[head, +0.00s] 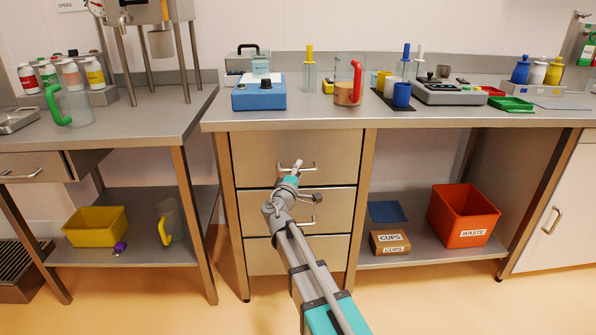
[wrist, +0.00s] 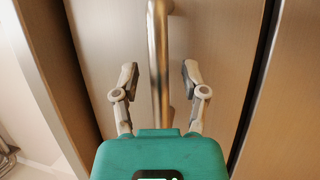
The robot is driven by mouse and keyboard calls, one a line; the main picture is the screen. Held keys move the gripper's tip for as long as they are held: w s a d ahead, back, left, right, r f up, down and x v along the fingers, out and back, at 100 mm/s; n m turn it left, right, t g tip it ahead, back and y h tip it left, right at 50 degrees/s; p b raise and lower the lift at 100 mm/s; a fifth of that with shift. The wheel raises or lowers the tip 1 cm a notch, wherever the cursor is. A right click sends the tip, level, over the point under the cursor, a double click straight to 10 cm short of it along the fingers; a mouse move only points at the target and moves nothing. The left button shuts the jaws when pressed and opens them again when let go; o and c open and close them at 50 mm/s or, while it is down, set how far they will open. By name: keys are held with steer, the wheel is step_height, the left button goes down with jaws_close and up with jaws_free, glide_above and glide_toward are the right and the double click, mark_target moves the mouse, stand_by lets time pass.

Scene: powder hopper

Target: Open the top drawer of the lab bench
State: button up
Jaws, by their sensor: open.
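The lab bench has a stack of three drawers on its left side. The top drawer (head: 262,150) is shut, its front flush with the stack. Its metal bar handle (head: 309,166) is partly hidden by my gripper (head: 293,174). In the wrist view the handle (wrist: 158,50) runs upright in the picture, between the two spread fingers of my gripper (wrist: 160,80). The gripper is open, with a gap visible on both sides of the bar. I cannot tell how deep the fingers reach around it.
Two more drawers with handles lie below; the middle drawer (head: 258,212) is shut. The benchtop (head: 225,115) above holds a blue box (head: 258,97) and a red-handled jug (head: 347,94). An orange waste bin (head: 463,214) stands on the lower shelf. The floor in front is clear.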

jaws_close()
steer(key=shift+s, duration=0.15)
stand_by(0.4)
